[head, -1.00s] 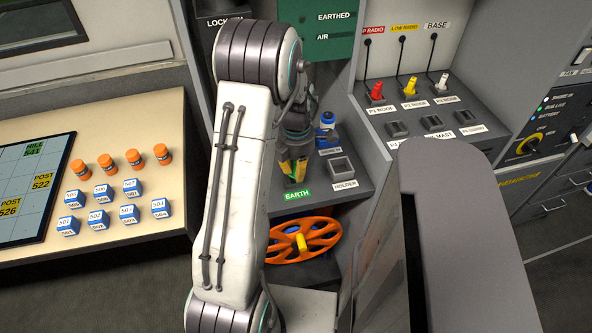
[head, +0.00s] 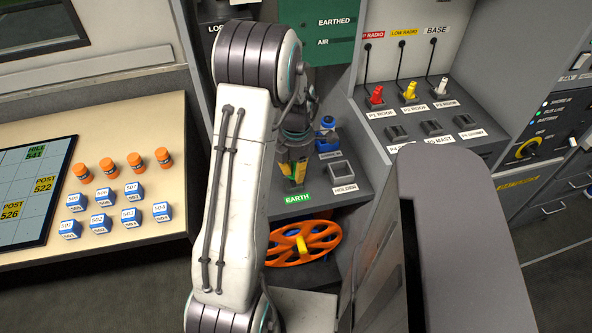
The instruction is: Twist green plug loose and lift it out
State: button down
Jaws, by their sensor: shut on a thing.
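My gripper (head: 293,176) points down at the grey console behind my arm, just above the green EARTH label (head: 297,197). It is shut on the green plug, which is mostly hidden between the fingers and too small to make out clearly. I cannot tell whether the plug is still seated in its socket. An empty-looking square socket labelled HOLDER (head: 341,171) is to the right of the gripper.
A blue plug (head: 326,124) stands behind and right of the gripper. An orange reel (head: 318,238) lies below the console. Red (head: 376,97), yellow (head: 410,91) and white (head: 440,86) plugs stand at the right. Orange cylinders and blue blocks (head: 101,222) are on the left desk.

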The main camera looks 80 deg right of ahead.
jog(key=shift+r+p, duration=1.9)
jog(key=shift+r, duration=0.9)
